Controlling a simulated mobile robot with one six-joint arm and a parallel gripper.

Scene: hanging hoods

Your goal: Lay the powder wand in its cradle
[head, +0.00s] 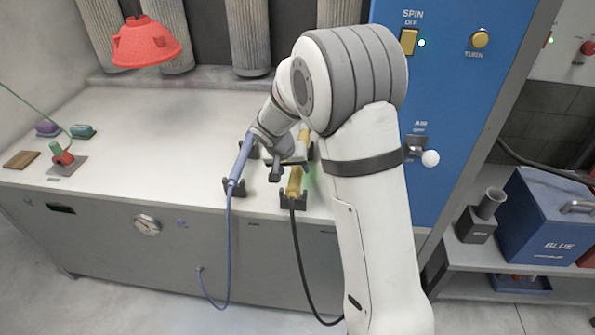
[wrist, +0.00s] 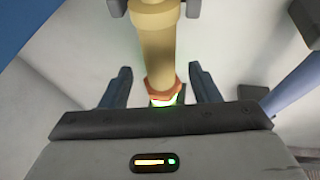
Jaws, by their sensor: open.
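A yellow wand (head: 295,183) with a black cable lies at the front right of the bench, its cable end in a dark forked cradle (head: 285,201). In the wrist view the yellow wand (wrist: 157,45) runs between two dark prongs at the top and ends in an orange collar. My gripper (wrist: 160,72) is open, with one finger on each side of the collar end and gaps showing. A blue wand (head: 240,160) with a blue hose rests in a similar holder to the left. Which is the powder wand is not marked. My arm hides part of the yellow wand.
A red hood (head: 145,42) hangs over the back left. A blue control panel (head: 440,90) with switches stands close on the right of my arm. A red-and-green piece (head: 63,156) and small blocks sit far left. The middle of the bench is clear.

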